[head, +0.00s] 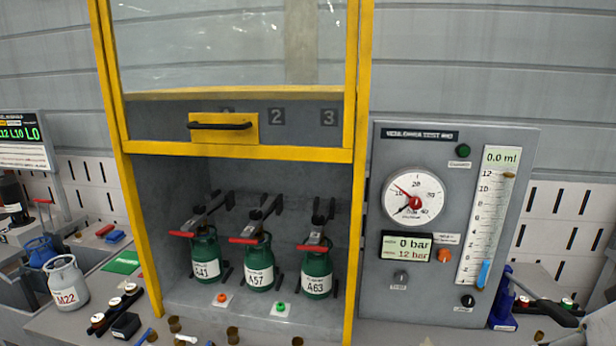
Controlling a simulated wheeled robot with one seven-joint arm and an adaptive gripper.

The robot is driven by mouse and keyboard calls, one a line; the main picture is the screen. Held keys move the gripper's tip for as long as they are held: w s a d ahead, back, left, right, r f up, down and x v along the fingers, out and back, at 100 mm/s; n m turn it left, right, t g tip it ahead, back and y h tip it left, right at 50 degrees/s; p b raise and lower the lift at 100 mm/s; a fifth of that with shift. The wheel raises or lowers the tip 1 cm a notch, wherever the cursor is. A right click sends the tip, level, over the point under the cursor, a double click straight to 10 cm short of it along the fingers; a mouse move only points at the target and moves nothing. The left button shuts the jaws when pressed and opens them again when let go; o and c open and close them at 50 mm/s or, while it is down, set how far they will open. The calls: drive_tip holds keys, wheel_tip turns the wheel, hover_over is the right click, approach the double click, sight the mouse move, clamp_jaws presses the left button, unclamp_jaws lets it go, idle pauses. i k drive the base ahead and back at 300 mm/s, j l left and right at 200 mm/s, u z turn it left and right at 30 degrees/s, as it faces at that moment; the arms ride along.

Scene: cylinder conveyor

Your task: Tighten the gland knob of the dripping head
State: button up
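Three green cylinders stand side by side in the yellow-framed cabinet: the left one (205,258) reads about "G41", the middle one (258,262) "A57", the right one (316,272) "A63". Above each is a dark head with arms: left head (207,211), middle head (262,211), right head (321,215). Red bars show at the front of the cylinder tops: left (182,234), middle (243,240), right (312,248). I cannot make out any drip or pick out the gland knobs. My gripper is not in view.
The glass door (235,45) is raised; its handle (220,126) is above the opening. A gauge panel (450,140) stands at right, reading 0 bar and 0.0 ml. A grey cylinder "M22" (66,284) stands left; small parts clutter the front.

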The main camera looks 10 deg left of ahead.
sight(198, 210)
drive_tip(key=u, duration=1.4)
drive_tip(key=i+j, duration=0.15)
drive_tip(key=j, duration=0.15)
drive_tip(key=i+j, duration=0.2)
drive_tip(key=j, duration=0.15)
drive_tip(key=i+j+z, duration=0.1)
drive_tip(key=j, duration=0.2)
drive_tip(key=i+j, duration=0.2)
drive_tip(key=j, duration=0.15)
drive_tip(key=i+j, duration=0.2)
drive_tip(key=j, duration=0.15)
drive_tip(key=i+j+z, duration=0.1)
drive_tip(key=i+j, duration=0.35)
drive_tip(key=j, duration=0.2)
drive_tip(key=i+j, duration=0.2)
drive_tip(key=j, duration=0.15)
drive_tip(key=i+l, duration=0.1)
drive_tip(key=i, duration=0.2)
drive_tip(key=z, duration=0.05)
